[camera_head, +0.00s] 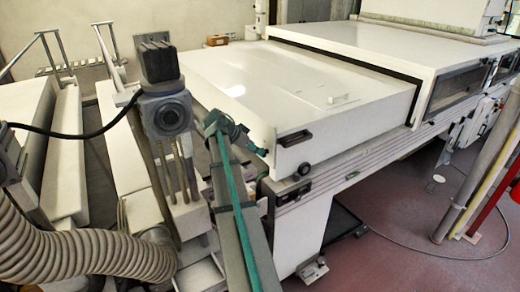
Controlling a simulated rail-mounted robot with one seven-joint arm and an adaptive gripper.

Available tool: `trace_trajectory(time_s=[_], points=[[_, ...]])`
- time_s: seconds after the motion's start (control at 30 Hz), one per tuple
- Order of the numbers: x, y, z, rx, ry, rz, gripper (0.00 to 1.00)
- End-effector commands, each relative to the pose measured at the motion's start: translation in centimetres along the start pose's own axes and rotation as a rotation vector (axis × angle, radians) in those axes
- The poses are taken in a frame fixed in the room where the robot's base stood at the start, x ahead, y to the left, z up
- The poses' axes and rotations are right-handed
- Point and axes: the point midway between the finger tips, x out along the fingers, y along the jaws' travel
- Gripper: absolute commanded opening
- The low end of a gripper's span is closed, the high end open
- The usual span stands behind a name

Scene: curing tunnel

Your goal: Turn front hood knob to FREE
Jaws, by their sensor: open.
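The front hood (310,95) is a wide white cover, and it looks lowered. A small round black knob (304,169) sits low on its near front face, below a dark recessed handle (295,138). I cannot read any marking or FREE label, nor the knob's setting. My teal and grey arm rises from the bottom edge. My gripper (258,149) is at the near left corner of the hood, left of the knob and slightly above it in the picture, apart from it. The gripper is small here and its fingers are hard to make out, but it holds nothing visible.
A grey post with a motor-like block (167,114) and a ribbed hose (80,253) stand left of my arm. A dark control panel (293,193) lies below the knob. A cable (420,255) crosses the red floor at right. Space in front of the knob looks clear.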

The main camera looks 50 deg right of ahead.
Motion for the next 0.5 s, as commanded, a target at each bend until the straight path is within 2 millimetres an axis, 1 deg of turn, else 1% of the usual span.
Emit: trace_trajectory(time_s=[0.1,0.2,0.33,0.5], points=[[1.7,0.1,-0.1,0.0,-0.001,0.002,0.65],[2.8,0.0,-0.1,-0.001,-0.001,0.002,0.65],[3.7,0.0,-0.1,0.0,0.0,0.001,0.65],[4.1,0.0,0.0,-0.001,0.0,0.0,0.65]])
